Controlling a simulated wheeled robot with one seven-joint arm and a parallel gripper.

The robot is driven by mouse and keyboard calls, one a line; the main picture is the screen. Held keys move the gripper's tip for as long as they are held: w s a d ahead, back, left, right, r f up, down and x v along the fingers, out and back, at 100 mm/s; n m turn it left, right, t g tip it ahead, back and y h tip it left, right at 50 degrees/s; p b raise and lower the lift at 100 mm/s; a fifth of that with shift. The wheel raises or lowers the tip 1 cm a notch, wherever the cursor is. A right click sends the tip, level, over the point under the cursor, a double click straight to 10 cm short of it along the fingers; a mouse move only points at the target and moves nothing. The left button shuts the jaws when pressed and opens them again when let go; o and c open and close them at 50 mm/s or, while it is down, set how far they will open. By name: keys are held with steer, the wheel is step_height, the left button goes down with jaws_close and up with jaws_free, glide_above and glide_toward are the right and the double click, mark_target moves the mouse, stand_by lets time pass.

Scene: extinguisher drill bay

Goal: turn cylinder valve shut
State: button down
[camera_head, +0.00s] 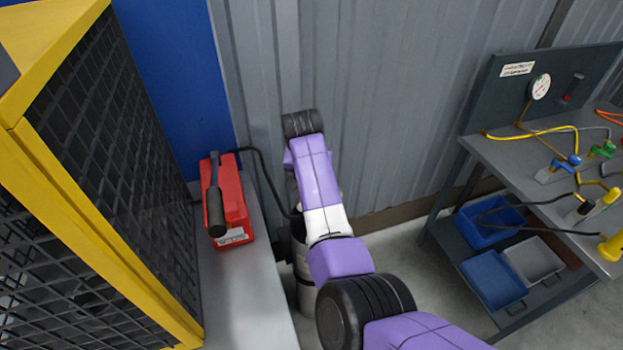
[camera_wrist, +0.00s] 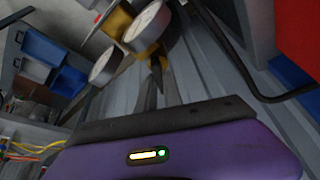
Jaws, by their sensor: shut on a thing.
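The cylinder (camera_head: 304,290) stands on the floor against the corrugated wall. My arm covers most of it in the head view, so its valve is hidden there. In the wrist view, two round white-faced gauges, one upper (camera_wrist: 148,27) and one lower (camera_wrist: 105,66), sit on brass-yellow fittings (camera_wrist: 118,20). My gripper (camera_wrist: 157,68) reaches in beside these gauges, its dark fingers close together at the brass fittings. It is shut on the cylinder valve, which the fingers mostly hide. The valve's turn position cannot be made out.
A red box with a black handle (camera_head: 233,210) stands on a grey ledge (camera_head: 250,290) left of the cylinder. A black hose (camera_head: 268,170) runs from it. A yellow-framed mesh cage (camera_head: 110,170) is at left. A workbench (camera_head: 510,155) with blue bins (camera_head: 490,280) is at right.

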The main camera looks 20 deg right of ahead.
steer(key=m+b, duration=0.1)
steer(key=m+h+b, duration=0.1)
steer(key=m, duration=0.1)
steer(key=shift+w+a+f+m+g+b, duration=0.1)
steer(key=shift+w+f+m+g+b, duration=0.05)
steer(key=shift+m+g+b, duration=0.15)
steer(key=m+g+h+b, duration=0.1)
steer(key=m+b, duration=0.2)
steer(key=b, duration=0.1)
steer(key=shift+w+f+m, duration=0.1)
steer(key=shift+m, duration=0.2)
steer(key=m+b, duration=0.1)
steer(key=b, duration=0.2)
steer(key=shift+m+g, duration=0.4)
steer(key=m+g+b, duration=0.1)
steer(key=m+b, duration=0.2)
steer(key=b, duration=0.2)
steer(key=shift+r, duration=0.2)
steer(key=shift+m+b, duration=0.3)
steer(key=c, duration=1.5)
jaws_free()
steer(key=shift+r, duration=0.1)
